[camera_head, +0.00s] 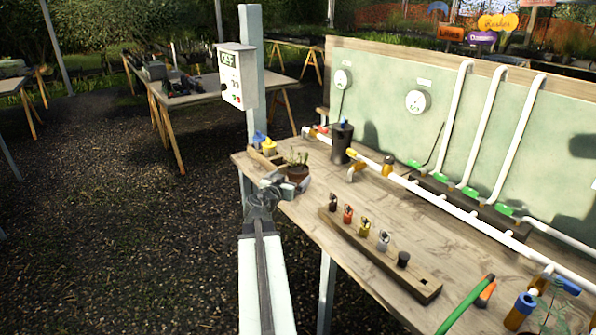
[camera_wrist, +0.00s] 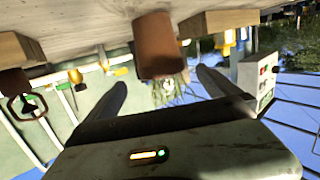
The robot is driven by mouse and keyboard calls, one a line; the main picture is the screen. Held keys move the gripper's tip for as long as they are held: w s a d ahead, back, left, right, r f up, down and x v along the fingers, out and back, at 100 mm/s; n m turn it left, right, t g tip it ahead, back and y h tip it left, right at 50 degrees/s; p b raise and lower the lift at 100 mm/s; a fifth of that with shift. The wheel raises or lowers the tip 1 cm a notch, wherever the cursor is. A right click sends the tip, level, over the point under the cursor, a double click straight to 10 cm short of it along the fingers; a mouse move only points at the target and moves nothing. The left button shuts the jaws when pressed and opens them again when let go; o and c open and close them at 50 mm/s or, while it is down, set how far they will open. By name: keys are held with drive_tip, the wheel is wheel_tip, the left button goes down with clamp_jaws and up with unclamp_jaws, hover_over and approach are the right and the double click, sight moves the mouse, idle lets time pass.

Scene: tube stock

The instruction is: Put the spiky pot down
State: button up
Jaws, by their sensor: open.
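The spiky pot is a small brown pot (camera_head: 298,173) with a thin spiky plant, standing on the wooden bench (camera_head: 330,185) near its left end. In the wrist view, which is upside down, the pot (camera_wrist: 157,45) rests upright on the bench top, its plant (camera_wrist: 172,90) pointing down the picture. My gripper (camera_head: 287,187) is at the bench's near edge, right beside the pot. In the wrist view its two fingers (camera_wrist: 162,78) are spread apart, with the pot just beyond and between them. No finger visibly grips it.
A wooden rack (camera_head: 380,255) with several small fittings lies to the right. A wooden tray (camera_head: 262,160) with yellow and blue items is behind the pot. A dark canister (camera_head: 342,143) and white pipes stand farther back. A control box (camera_head: 237,75) hangs on a post.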

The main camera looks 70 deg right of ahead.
drive_tip(key=shift+a+r, duration=0.1)
drive_tip(key=shift+a, duration=0.6)
drive_tip(key=w+a+f+n+t+y, duration=0.1)
drive_tip(key=w+a+f+n+y, duration=0.15)
drive_tip(key=w+a+f, duration=0.55)
drive_tip(key=w+a+f+n+y, duration=0.1)
drive_tip(key=w+a+n+y, duration=0.15)
drive_tip(key=w+a, duration=0.7)
drive_tip(key=w+a+f+n+t+y, duration=0.1)
drive_tip(key=w+a+f+n+y, duration=0.3)
drive_tip(key=a, duration=0.9)
drive_tip(key=a+f+n+y, duration=0.2)
drive_tip(key=a+n, duration=0.1)
drive_tip(key=a, duration=0.9)
drive_tip(key=a+f+n+g+y, duration=0.1)
drive_tip(key=a+f+n+y, duration=0.1)
drive_tip(key=a, duration=1.1)
drive_tip(key=a+f+n+g+y, duration=0.1)
drive_tip(key=a+f+n+y, duration=0.2)
drive_tip(key=a, duration=1)
drive_tip(key=shift+w+a+f+n, duration=0.15)
drive_tip(key=shift+w+a+n, duration=0.05)
drive_tip(key=shift+w+n, duration=0.2)
